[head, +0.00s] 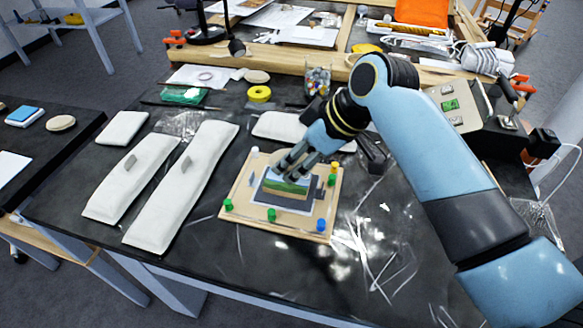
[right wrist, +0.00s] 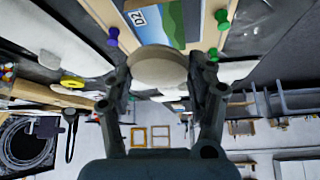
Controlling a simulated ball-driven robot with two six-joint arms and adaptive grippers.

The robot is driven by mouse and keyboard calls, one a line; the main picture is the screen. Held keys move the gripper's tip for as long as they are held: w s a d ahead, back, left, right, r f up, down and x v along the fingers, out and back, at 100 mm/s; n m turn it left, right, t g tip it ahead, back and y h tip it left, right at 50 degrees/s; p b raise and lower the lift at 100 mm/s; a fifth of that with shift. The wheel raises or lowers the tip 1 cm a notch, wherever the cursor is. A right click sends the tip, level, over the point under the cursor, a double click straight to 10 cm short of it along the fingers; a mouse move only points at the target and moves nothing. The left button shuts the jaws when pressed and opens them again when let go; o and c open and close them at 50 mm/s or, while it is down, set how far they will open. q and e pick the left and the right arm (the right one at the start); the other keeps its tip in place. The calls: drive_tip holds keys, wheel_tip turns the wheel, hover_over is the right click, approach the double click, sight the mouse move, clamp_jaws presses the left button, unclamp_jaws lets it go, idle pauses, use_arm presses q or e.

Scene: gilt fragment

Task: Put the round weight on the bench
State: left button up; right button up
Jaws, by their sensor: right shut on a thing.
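My right gripper (head: 292,163) is above the framed board (head: 240,190) in the middle of the dark bench (head: 190,272). In the right wrist view, its fingers are shut on a round beige weight (right wrist: 158,65), with the board and its landscape picture (right wrist: 165,22) beyond it. A similar round pad (head: 257,76) lies at the back of the bench, and another (head: 61,123) lies on the side table at left. My left gripper is not in view.
Long white sandbags (head: 182,190) lie left of the board. Coloured pegs, such as a blue one (head: 321,225), stand around the board's edge. A jar (head: 318,80) and a yellow tape roll (head: 259,94) stand behind. The bench front is mostly free, with clear plastic at right.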

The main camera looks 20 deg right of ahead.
drive_tip(key=shift+w+a+f, duration=0.2)
drive_tip(key=shift+a+f, duration=0.2)
drive_tip(key=shift+f, duration=0.1)
drive_tip(key=shift+f+p, duration=0.65)
drive_tip(key=shift+f, duration=0.9)
drive_tip(key=shift+f, duration=0.1)
drive_tip(key=o, duration=1.4)
drive_tip(key=shift+f, duration=0.1)
drive_tip(key=shift+o, duration=0.2)
